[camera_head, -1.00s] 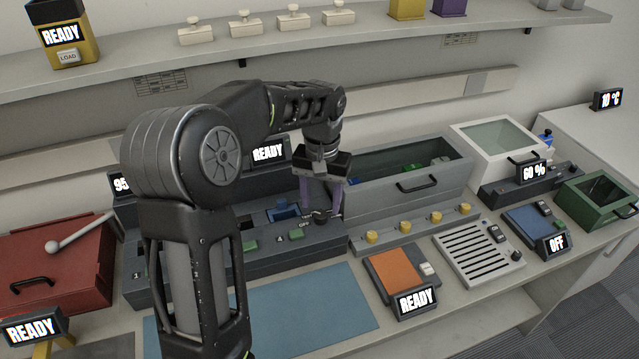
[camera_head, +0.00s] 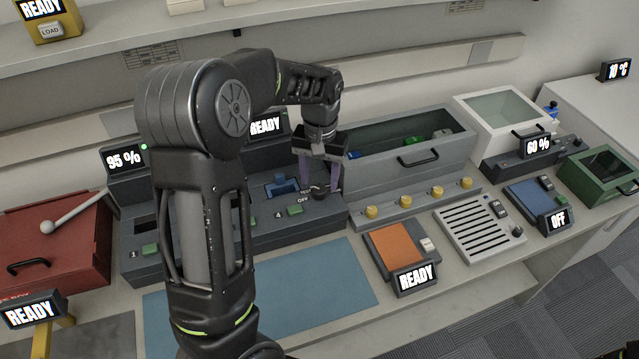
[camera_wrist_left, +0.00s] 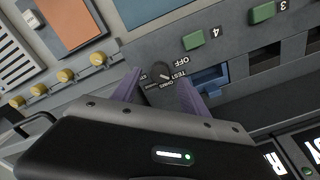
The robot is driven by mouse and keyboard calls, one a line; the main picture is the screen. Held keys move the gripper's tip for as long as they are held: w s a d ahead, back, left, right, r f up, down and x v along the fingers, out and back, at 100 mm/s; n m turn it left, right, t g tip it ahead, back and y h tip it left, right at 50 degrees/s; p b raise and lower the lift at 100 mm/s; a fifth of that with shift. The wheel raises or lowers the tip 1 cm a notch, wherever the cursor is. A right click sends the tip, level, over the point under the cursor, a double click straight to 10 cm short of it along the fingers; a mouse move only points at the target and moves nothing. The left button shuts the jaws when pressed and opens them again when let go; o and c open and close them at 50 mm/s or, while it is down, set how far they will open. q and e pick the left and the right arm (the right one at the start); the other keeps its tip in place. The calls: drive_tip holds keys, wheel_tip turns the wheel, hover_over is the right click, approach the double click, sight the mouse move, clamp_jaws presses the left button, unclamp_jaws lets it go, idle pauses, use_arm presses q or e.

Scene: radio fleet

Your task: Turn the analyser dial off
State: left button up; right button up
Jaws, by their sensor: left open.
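The analyser is a dark grey unit (camera_head: 275,240) with a READY screen (camera_head: 265,125) behind it. Its small round dark dial (camera_head: 319,192) is at the right end of the unit, with an OFF mark beside it. My left gripper (camera_head: 320,185) points down over the dial, its two purple fingers apart on either side of it. In the left wrist view the dial (camera_wrist_left: 159,72) lies between the open fingertips (camera_wrist_left: 160,82), with OFF, TEST and other printed marks around it. I cannot tell whether the fingers touch the dial. My right gripper is not in view.
A blue block (camera_head: 283,186) sits in a slot left of the dial, near green buttons (camera_head: 295,210). A grey open-topped bin (camera_head: 400,165) stands close to the gripper's right, with yellow knobs (camera_head: 404,198) before it. A blue mat (camera_head: 330,280) lies clear in front.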

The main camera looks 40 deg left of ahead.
sight(319, 190)
use_arm(q)
drive_tip(key=shift+f, duration=1.7)
drive_tip(key=shift+c, duration=0.2)
clamp_jaws()
